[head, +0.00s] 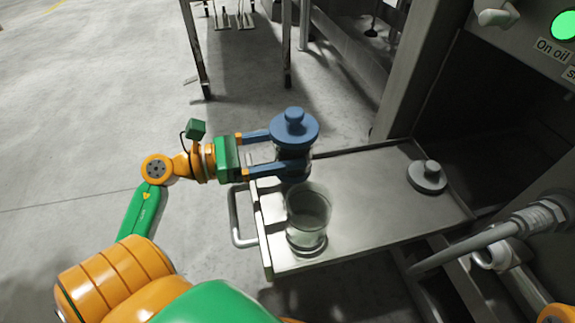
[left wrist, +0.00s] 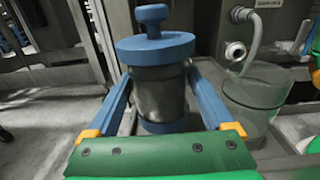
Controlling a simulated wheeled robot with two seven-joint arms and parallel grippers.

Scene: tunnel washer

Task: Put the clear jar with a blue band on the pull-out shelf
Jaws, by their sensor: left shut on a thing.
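The clear jar with a blue band (head: 294,160) has a blue knobbed lid and is upright between the fingers of my left gripper (head: 290,151). It also shows in the left wrist view (left wrist: 158,95), with blue at its top and bottom. My left gripper is shut on its body, one blue finger on each side. The jar is at the far left corner of the pull-out shelf (head: 375,205). Its base is partly hidden, so I cannot tell whether it touches the shelf. My right gripper is not in view.
An open clear jar (head: 307,222) stands on the shelf's near left part, close to the held jar. A grey knobbed lid (head: 427,177) lies at the shelf's right end. The middle is bare. A handle (head: 238,222) sticks out left; a grey hose (head: 480,243) crosses at right.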

